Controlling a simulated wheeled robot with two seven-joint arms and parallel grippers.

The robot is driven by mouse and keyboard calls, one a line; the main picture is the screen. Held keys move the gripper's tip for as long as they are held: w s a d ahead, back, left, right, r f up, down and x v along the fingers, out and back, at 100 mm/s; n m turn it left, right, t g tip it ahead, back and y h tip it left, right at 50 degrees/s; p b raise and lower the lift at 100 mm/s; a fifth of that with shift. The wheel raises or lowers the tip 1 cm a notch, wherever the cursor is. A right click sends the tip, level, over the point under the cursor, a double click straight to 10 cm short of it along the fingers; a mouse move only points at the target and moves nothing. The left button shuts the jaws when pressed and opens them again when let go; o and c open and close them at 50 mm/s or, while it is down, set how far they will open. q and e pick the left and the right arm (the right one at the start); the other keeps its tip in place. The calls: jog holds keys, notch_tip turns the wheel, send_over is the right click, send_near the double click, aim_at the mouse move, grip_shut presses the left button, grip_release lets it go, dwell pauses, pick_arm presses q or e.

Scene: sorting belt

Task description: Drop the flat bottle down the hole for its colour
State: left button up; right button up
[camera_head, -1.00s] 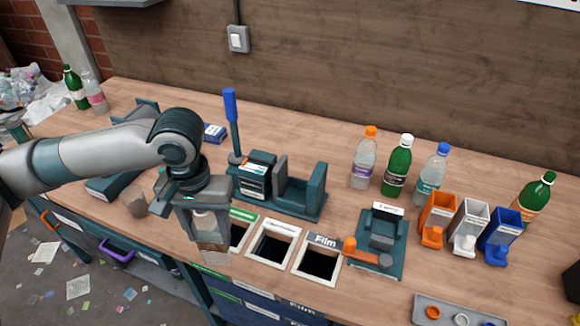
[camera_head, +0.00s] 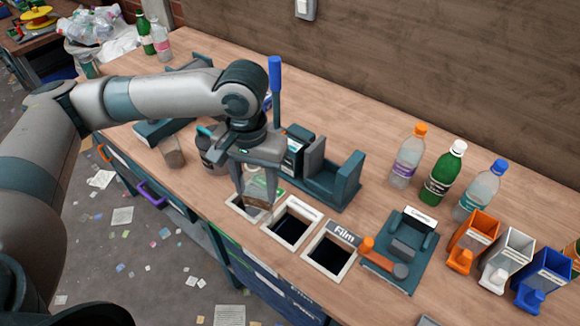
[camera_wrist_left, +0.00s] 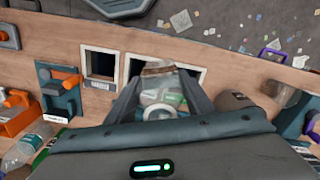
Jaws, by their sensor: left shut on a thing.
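The flat bottle (camera_head: 257,192) is clear with a brownish end, and hangs with that end downward. My left gripper (camera_head: 258,178) is shut on it above the leftmost hole (camera_head: 236,206), which it partly covers. The bottle also shows between the fingers in the left wrist view (camera_wrist_left: 162,92). I cannot tell whether its lower end is inside the hole. The middle hole (camera_head: 290,222) and the hole labelled Film (camera_head: 328,252) are open, square and white-rimmed. A green label shows behind the bottle. My right gripper is out of view.
A teal fixture (camera_head: 335,180) stands behind the holes. A teal device with an orange handle (camera_head: 398,250) stands right of Film. Upright orange-capped (camera_head: 409,157), green (camera_head: 443,175) and blue-capped (camera_head: 481,190) bottles stand farther back. Orange, white and blue bins (camera_head: 505,255) are at right.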

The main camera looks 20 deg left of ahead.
pick_arm(q)
jog(key=shift+w+d+r+m+p, duration=0.25)
jog(key=shift+m+p, duration=0.25)
jog(key=shift+m, duration=0.2)
jog(key=shift+w+d+r+m+p, duration=0.15)
jog(key=shift+m+p, duration=0.2)
jog(key=shift+m, duration=0.2)
jog(key=shift+w+d+r+m+p, duration=0.15)
jog(key=shift+m+p, duration=0.15)
jog(key=shift+m, duration=0.25)
jog(key=w+d+m+p, duration=0.1)
jog(key=m+p, duration=0.3)
jog(key=m, duration=0.5)
jog(key=w+d+r+m+p, duration=0.1)
jog(key=w+d+m+p, duration=0.1)
jog(key=m, duration=0.7)
jog(key=d+p, duration=0.1)
jog(key=p, duration=0.1)
jog(key=shift+w+d+r+p, duration=0.15)
jog(key=shift+w+d+p, duration=0.15)
jog(key=shift+d, duration=0.05)
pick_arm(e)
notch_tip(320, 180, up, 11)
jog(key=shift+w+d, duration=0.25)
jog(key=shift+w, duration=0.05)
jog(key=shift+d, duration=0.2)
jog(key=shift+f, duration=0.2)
